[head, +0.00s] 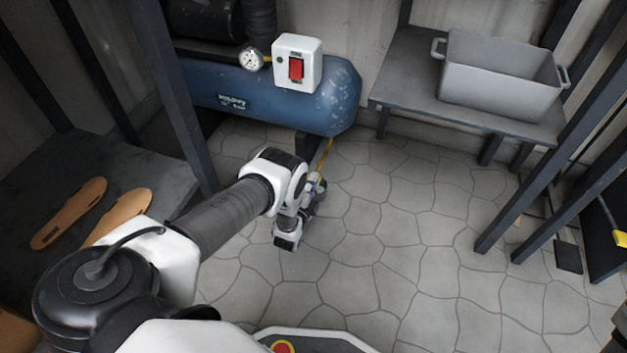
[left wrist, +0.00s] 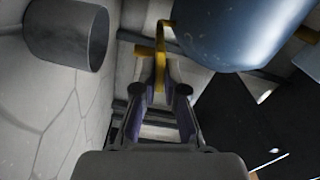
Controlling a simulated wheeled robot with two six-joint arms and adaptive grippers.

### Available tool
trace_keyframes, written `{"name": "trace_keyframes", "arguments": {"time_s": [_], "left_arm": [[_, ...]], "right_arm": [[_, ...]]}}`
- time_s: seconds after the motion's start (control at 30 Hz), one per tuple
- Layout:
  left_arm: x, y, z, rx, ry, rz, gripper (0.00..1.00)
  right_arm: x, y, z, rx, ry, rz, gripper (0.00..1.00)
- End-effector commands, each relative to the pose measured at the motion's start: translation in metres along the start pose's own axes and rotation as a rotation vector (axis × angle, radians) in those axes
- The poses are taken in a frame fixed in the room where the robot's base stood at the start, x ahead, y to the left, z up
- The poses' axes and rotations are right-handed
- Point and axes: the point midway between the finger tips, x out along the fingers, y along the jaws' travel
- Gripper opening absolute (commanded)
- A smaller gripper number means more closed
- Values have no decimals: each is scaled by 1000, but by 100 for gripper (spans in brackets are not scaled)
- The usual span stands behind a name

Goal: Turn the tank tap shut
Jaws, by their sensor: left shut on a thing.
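The blue tank (head: 215,88) stands against the back wall, and its rounded underside (left wrist: 232,32) fills the top right of the left wrist view. The yellow tap (head: 326,150) shows below the tank's right end. In the left wrist view the yellow tap (left wrist: 161,42) has a strip running down between my fingers and a short arm to the left. My left gripper (left wrist: 159,84) is shut on the tap. In the head view my left gripper (head: 316,185) is small and partly hidden by my own wrist. My right gripper is not in view.
A white switch box with a red switch (head: 296,68) and a round gauge (head: 250,59) sit on the tank. A grey bin (head: 500,82) stands on a low bench at the back right. Sole-shaped pieces (head: 70,212) lie on the left table. The stone floor between is clear.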

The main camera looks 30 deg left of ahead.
Motion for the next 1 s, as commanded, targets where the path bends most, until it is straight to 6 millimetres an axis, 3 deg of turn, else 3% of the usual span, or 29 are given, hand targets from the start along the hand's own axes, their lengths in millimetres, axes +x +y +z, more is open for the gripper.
{"name": "trace_keyframes", "arguments": {"time_s": [0.4,0.97,1.0], "left_arm": [[0,2,0,219,0,1,0],[0,2,0,252,0,1,0],[0,2,0,252,0,2,21]], "right_arm": [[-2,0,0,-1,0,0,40],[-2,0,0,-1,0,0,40],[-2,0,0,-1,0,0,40]]}}
